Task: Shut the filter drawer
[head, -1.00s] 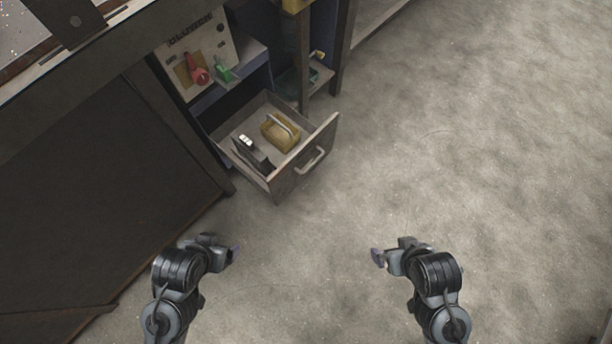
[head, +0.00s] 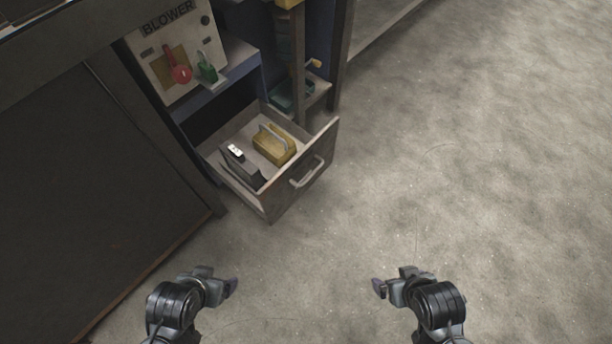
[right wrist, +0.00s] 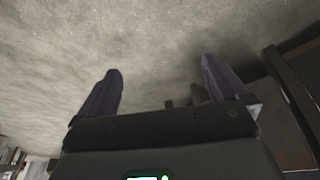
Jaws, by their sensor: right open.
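The filter drawer (head: 300,188) is pulled out of the cabinet in the head view, with a grey bar handle (head: 307,172) on its front. Inside it are a yellow block with a handle (head: 274,150) and a dark box with a white label (head: 241,168). My left gripper (head: 232,287) is below and left of the drawer, apart from it; its jaw state is unclear. My right gripper (head: 378,288) is below and right of the drawer, apart from it. In the right wrist view its two fingers (right wrist: 156,88) are spread, with nothing between them.
A panel marked BLOWER (head: 168,50) with a red lever (head: 180,73) and a green part (head: 207,70) is above the drawer. A dark cabinet side (head: 90,190) stands at left. The concrete floor (head: 460,170) is clear in front and to the right.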

